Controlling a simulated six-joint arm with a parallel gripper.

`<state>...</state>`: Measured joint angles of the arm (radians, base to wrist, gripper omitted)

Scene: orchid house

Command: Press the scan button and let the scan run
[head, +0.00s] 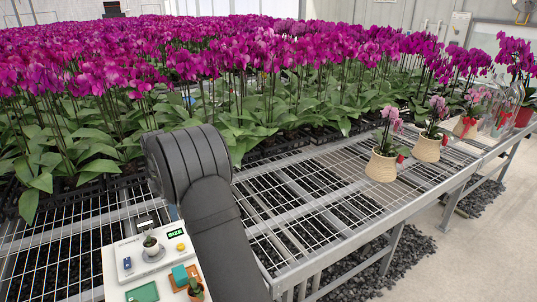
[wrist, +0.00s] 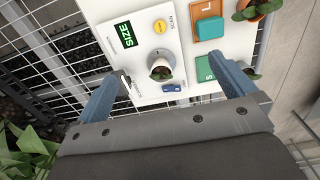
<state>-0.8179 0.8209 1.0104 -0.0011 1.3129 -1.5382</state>
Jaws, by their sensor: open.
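A white scanner board (head: 116,262) lies on the mesh bench at the lower left in the head view. It bears a yellow round button (wrist: 160,26) marked SCAN, beside a dark display (wrist: 125,35) reading SIZE in green. The button also shows in the head view (head: 181,246). A small plant in a white pot (wrist: 160,68) stands on the board's round stand. My gripper (wrist: 168,68) is open above the board, its two blue-grey fingers on either side of the potted plant in the picture. The button lies beyond the fingertips, untouched. My arm hides the gripper in the head view.
An orange tray (wrist: 202,33) marked L holds a teal block (wrist: 208,27). A green tray (wrist: 204,70) marked S sits nearby. Another small plant in a terracotta pot (head: 195,289) stands at the board's edge.

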